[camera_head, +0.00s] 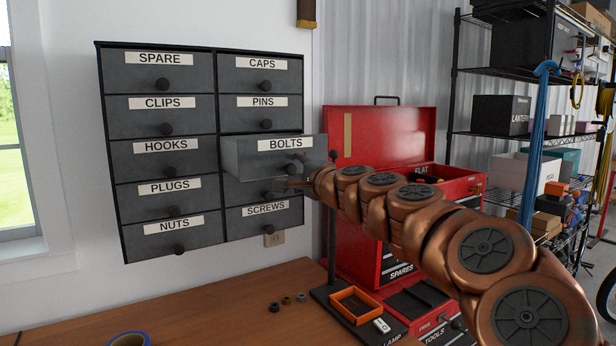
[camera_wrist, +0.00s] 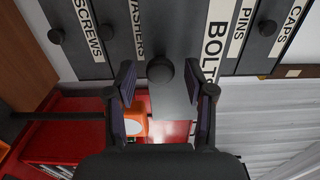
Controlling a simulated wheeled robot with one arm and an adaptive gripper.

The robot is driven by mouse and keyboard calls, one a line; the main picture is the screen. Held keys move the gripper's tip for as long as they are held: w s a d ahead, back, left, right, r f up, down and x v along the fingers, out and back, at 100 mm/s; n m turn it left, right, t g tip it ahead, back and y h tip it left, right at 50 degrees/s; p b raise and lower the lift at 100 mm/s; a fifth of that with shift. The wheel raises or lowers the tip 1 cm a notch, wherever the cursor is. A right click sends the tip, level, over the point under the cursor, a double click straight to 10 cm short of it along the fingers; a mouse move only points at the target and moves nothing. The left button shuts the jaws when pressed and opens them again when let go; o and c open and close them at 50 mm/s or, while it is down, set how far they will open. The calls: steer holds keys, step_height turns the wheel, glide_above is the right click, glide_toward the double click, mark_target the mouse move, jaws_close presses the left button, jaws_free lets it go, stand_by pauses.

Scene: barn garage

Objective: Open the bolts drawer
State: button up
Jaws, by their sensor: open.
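The bolts drawer (camera_head: 236,160), grey with a white BOLTS label, stands out from the dark wall cabinet (camera_head: 108,150) in its right column. It is pulled partly open, in front of its neighbours. In the wrist view, its label (camera_wrist: 213,45) is at the right and its round dark knob (camera_wrist: 160,70) is in the middle. My gripper (camera_head: 290,184) is at the lower part of this drawer front and partly covers it. In the wrist view, my gripper (camera_wrist: 165,82) is open, its fingers apart on either side of the knob, with no clear contact.
The other drawers appear closed, including PINS (camera_head: 267,112) above and SCREWS (camera_head: 265,219) below. A red toolbox (camera_head: 378,135) stands right of the cabinet. The wooden bench (camera_head: 220,305) below holds small round parts and an orange tray (camera_head: 352,303). Wire shelving is at the right.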

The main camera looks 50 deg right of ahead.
steer(key=v, duration=1.1)
steer(key=shift+s, duration=0.25)
stand_by(0.4)
